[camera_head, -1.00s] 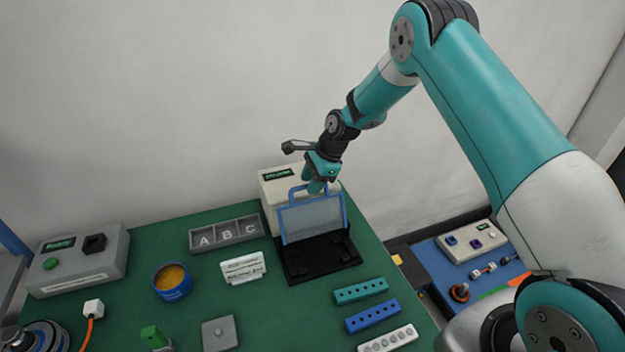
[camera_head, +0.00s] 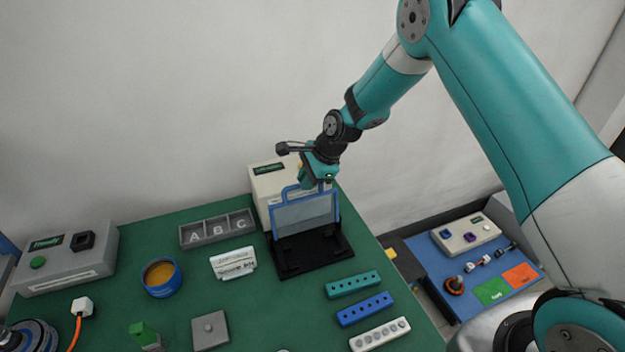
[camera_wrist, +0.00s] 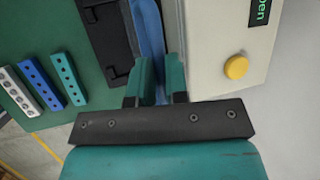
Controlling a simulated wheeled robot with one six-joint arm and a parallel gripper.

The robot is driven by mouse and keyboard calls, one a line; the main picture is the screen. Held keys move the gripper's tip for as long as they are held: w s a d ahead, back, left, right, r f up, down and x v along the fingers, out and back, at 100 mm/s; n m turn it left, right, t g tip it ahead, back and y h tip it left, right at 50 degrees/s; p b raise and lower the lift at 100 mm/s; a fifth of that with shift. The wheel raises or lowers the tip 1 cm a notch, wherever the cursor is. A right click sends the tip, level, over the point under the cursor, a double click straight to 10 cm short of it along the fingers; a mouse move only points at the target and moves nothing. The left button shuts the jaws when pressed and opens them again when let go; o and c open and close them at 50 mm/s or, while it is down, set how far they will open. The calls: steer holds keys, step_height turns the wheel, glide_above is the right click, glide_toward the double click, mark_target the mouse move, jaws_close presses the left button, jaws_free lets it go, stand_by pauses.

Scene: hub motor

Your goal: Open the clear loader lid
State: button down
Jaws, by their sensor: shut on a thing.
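The clear loader lid (camera_head: 306,213) has a blue frame with a loop handle on its top edge. It stands raised and roughly upright at the back of the black loader base (camera_head: 318,254), in front of the cream loader box (camera_head: 266,182). My gripper (camera_head: 323,185) is at the right part of the lid's top edge. In the wrist view my gripper (camera_wrist: 160,85) is shut on the blue frame of the lid (camera_wrist: 150,30), which runs between its teal fingers. The exact grip spot is partly hidden by the fingers.
The box has a yellow button (camera_wrist: 236,67) close by my fingers. A grey A-B-C tray (camera_head: 217,229), a white card (camera_head: 233,263) and teal, blue and white hole bars (camera_head: 365,309) lie around the base. The wall is behind.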

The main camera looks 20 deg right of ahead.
steer(key=c, duration=1.1)
jaws_free()
steer(key=shift+s+a, duration=0.2)
steer(key=shift+a, duration=0.05)
steer(key=shift+d, duration=0.15)
steer(key=shift+b+v, duration=2.05)
steer(key=shift+v, duration=6.65)
steer(key=shift+d, duration=0.15)
